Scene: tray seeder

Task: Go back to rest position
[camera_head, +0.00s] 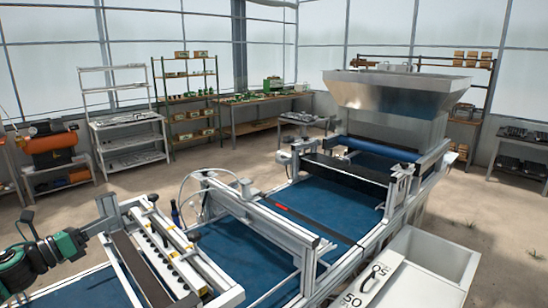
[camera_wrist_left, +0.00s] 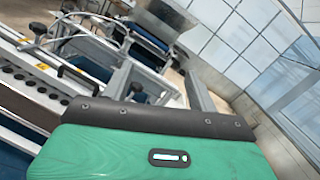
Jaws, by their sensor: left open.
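My left gripper (camera_head: 27,222) is at the lower left of the head view, on a green and dark arm. It stands beside the near end of the seeder line, apart from it, and looks empty. My right gripper is in neither view.
The seeder line has a blue belt (camera_head: 335,215), a metal hopper (camera_head: 397,92) and a roller frame (camera_head: 160,255). A white bin (camera_head: 425,270) stands at the lower right. Shelves (camera_head: 185,95) and a workbench (camera_head: 265,110) line the back. The concrete floor (camera_head: 130,190) between is clear.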

